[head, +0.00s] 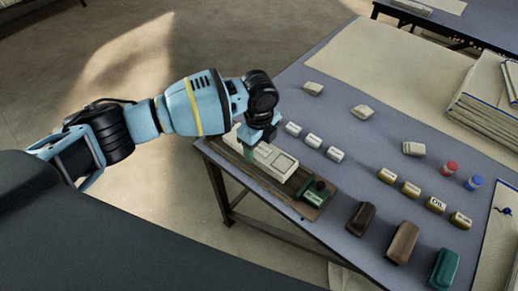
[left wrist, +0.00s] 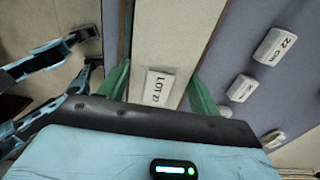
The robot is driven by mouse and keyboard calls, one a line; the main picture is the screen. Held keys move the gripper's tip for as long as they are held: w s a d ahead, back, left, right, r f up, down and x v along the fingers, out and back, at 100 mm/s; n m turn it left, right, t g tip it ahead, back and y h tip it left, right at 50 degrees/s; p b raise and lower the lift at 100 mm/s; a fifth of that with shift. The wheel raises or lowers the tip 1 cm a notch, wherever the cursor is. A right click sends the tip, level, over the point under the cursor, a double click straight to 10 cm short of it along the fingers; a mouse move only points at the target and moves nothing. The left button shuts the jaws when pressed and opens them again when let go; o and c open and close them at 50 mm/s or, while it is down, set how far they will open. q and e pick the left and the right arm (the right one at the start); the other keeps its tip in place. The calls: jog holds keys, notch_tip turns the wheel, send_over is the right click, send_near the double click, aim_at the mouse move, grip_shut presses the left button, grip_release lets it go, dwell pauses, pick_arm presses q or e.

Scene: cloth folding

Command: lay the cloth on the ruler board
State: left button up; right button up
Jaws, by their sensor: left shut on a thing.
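My left gripper (head: 249,150) is over the near left edge of the blue-grey table, its green fingers pointing down. In the left wrist view the fingers (left wrist: 160,88) stand on either side of a long cream piece with a "LOT 27" label (left wrist: 158,88), shut on it. This cream piece (head: 277,164) lies along a brown wooden board (head: 225,150), which may be the ruler board; no ruler marks can be made out. I cannot tell whether the piece is folded cloth. My right gripper is not in view.
Small white weights (head: 312,140) stand just beyond the board. A large cream sheet (head: 400,75) covers the far side.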

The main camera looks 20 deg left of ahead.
aim_at(259, 147)
pick_arm(q)
jog(key=shift+f, duration=0.9)
jog(key=shift+f, duration=0.2)
jog(key=o, duration=1)
jog(key=shift+o, duration=0.2)
notch_tip(259, 147, up, 12)
jog(key=p, duration=0.1)
jog(key=shift+r, duration=0.2)
